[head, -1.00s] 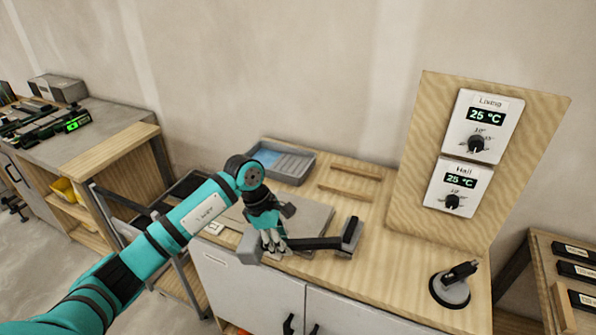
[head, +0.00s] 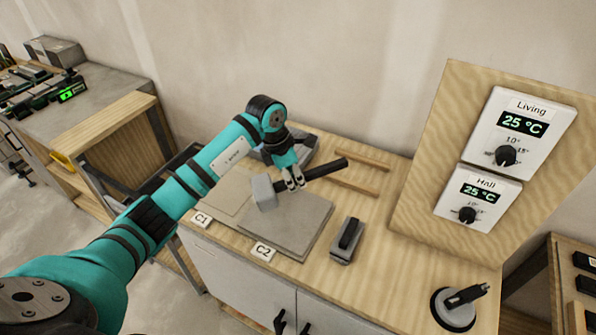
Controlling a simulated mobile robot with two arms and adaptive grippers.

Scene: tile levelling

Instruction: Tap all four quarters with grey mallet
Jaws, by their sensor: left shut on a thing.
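My left gripper (head: 291,184) is shut on the black handle of the grey mallet (head: 264,192). The mallet's light grey block head hangs to the left of the fingers, and its handle points up to the right. The head is over the left part of the grey square tile (head: 287,228), which lies on the wooden worktop behind a card marked C2 (head: 263,251). I cannot tell whether the head touches the tile. A paler tile area (head: 222,199) lies to the left, behind a card marked C1 (head: 201,220). My right gripper is not in view.
A grey float with a black handle (head: 346,240) lies right of the tile. Two wooden strips (head: 352,187) and a grey tray (head: 309,151) are behind. A suction lifter (head: 457,305) stands front right, near an upright board with two thermostats (head: 478,198).

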